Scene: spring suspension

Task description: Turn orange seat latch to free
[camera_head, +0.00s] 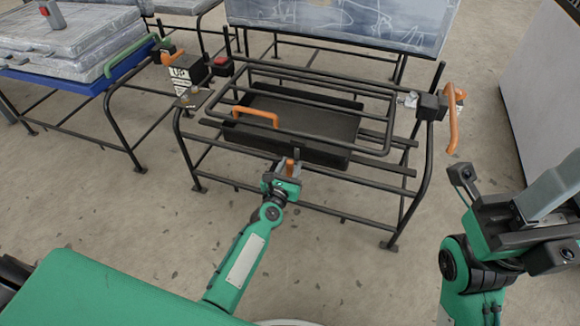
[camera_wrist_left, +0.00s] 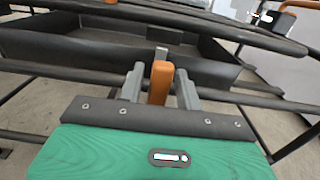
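The small upright orange latch (camera_head: 290,167) is at the front middle of the black metal frame. It also shows in the left wrist view (camera_wrist_left: 160,82), standing between the two grey fingers. My left gripper (camera_head: 284,172) is at the latch, one finger on each side. A narrow gap shows beside the latch, so the fingers look open around it; any contact is hard to judge. My right gripper (camera_head: 546,194) is raised at the right, away from the frame; its fingertips are not clear.
The frame (camera_head: 402,170) holds a dark tray (camera_head: 330,155) under bars, with a curved orange handle (camera_head: 258,115). Another orange handle (camera_head: 453,120) hangs at its right. A red button box (camera_head: 221,64) is at left. A blue-edged table (camera_head: 85,84) and a white cabinet (camera_head: 535,95) flank it.

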